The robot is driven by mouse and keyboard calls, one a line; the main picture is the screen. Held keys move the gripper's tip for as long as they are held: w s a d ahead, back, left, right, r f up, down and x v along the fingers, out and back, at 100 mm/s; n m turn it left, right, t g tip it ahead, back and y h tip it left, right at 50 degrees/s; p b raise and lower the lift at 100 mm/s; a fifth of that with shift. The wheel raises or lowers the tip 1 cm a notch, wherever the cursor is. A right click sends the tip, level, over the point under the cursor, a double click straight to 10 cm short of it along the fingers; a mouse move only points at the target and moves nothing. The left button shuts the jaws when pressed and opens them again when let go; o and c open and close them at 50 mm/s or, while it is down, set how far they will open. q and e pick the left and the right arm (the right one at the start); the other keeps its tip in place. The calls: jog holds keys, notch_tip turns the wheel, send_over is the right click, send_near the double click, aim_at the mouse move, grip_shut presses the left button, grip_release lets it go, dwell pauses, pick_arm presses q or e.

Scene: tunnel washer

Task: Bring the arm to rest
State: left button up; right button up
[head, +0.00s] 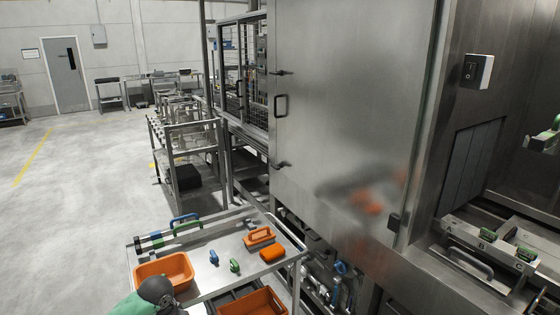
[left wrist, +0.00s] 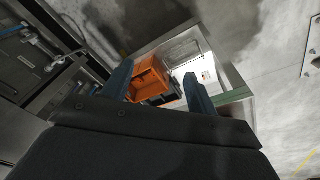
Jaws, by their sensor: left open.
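My left gripper (left wrist: 158,69) shows in the left wrist view as two blue fingers spread apart, with nothing held between them. Beyond the fingers, an orange crate (left wrist: 146,86) shows on a lower level, apart from them. In the head view only a dark rounded part with green of what looks like my left arm (head: 155,292) shows at the bottom edge, in front of the cart; its fingers are out of sight there. My right gripper is not in view.
A steel cart (head: 205,272) carries an orange bin (head: 166,268), an orange tray (head: 260,236), an orange block (head: 272,254) and small blue and green pieces. The washer's steel door panel (head: 345,100) stands behind it. Slots with green-handled pieces (head: 487,235) are at right. Floor at left is clear.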

pick_arm(q)
jog(key=s+d+f+m+t+h, duration=0.1)
jog(key=s+d+f, duration=0.3)
jog(key=s+d, duration=0.65)
jog(key=s+a+r+n+t+y, duration=0.2)
jog(key=s, duration=1.7)
notch_tip(320, 180, down, 28)
jog(key=w+d+g+b, duration=0.1)
jog(key=w+b, duration=0.1)
jog(key=s+f, duration=0.4)
jog(key=f, duration=0.7)
jog(key=s+f+g+b, duration=0.1)
jog(key=s+f, duration=0.3)
jog(key=f, duration=0.8)
jog(key=shift+d+f+m+h, duration=0.25)
jog(key=shift+f+m+h, duration=0.05)
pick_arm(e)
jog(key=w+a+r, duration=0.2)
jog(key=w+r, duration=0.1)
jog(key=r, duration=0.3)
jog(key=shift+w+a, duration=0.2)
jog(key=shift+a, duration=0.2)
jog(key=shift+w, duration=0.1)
pick_arm(q)
jog(key=shift+w, duration=0.1)
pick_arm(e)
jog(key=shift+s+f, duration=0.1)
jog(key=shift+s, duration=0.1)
